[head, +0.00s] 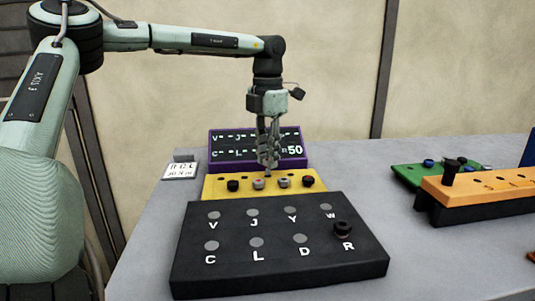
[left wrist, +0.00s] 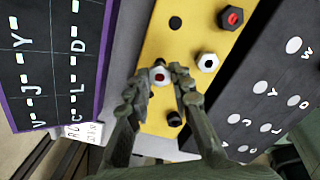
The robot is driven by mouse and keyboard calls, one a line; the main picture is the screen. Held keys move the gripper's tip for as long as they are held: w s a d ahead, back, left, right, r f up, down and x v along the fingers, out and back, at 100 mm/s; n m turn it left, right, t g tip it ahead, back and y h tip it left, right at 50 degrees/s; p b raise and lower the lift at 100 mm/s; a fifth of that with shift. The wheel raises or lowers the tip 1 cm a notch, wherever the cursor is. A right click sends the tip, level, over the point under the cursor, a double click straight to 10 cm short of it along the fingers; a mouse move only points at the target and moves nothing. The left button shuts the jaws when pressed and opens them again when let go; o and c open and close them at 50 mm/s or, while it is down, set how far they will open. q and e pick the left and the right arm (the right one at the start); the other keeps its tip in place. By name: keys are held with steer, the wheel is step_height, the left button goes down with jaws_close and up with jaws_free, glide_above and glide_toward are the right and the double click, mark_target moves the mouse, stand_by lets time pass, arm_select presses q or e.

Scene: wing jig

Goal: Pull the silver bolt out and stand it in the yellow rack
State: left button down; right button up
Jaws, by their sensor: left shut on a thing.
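My left gripper (head: 268,166) points down over the back row of the yellow rack (head: 213,188). In the left wrist view its fingers (left wrist: 160,86) are shut on a silver bolt (left wrist: 159,75) with a red centre. The fingers hide most of this bolt, and I cannot tell whether it stands in a hole or is just above one. The rack's front row holds silver bolts (head: 284,182) between a black bolt on the left (head: 232,185) and another on the right (head: 308,181). My right gripper is not in view.
The black lettered jig (head: 277,270) lies in front of the rack, with a black bolt (head: 342,229) at R. A purple-framed display (head: 256,140) stands behind. Orange (head: 490,187) and green (head: 405,176) blocks sit to the right, with free grey table between.

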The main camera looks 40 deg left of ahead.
arm_select(q)
steer(key=shift+f+b, duration=0.7)
steer(key=shift+f, duration=0.45)
steer(key=c, duration=1.3)
jaws_free()
steer(key=shift+o, duration=0.2)
steer(key=shift+r, duration=0.1)
step_height(320, 180, up, 12)
